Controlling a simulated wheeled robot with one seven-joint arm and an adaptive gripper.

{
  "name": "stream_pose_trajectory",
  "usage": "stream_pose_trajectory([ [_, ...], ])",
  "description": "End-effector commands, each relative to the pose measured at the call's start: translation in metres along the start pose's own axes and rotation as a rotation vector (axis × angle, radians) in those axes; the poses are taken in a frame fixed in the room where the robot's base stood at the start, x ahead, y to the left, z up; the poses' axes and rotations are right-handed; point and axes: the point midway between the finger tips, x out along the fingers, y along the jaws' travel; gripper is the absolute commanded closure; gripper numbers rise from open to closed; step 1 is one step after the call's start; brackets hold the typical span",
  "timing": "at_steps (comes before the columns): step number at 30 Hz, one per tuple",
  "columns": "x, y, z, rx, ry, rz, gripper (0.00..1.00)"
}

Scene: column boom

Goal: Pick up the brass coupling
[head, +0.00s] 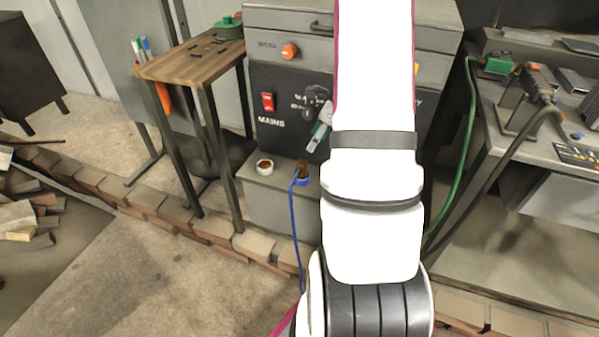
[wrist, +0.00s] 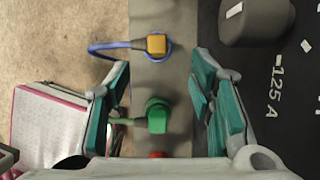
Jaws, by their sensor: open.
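My gripper (wrist: 161,78) is open and empty in the wrist view, its teal-padded fingers spread either side of a narrow grey ledge. Between the fingers is a green connector (wrist: 157,115). Ahead of the fingertips is a blue-collared connector with a square brass-yellow top (wrist: 156,43). In the head view, the blue connector with a brass-brown top (head: 302,168) stands on the ledge below my gripper (head: 319,132). A white round fitting with a brass-brown centre (head: 264,166) sits left of it. I cannot tell for certain which brass-coloured piece is the coupling.
A blue cable (head: 296,225) hangs from the blue connector. A red piece (wrist: 157,154) lies close to my gripper's base. The dark cabinet panel, with a red switch (head: 267,102) and black knob (wrist: 257,20), borders the ledge. A wooden-topped stand (head: 190,62) is at left.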

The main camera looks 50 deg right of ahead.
Motion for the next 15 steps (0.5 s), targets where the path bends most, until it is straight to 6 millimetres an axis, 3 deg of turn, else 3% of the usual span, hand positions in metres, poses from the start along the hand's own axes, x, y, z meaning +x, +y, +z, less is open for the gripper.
stream_pose_trajectory([
  [6, 0.045, 0.001, -0.001, -0.001, 0.0, 0.003, 0.51],
  [15, 0.068, 0.001, 0.0, -0.004, 0.0, 0.002, 0.51],
])
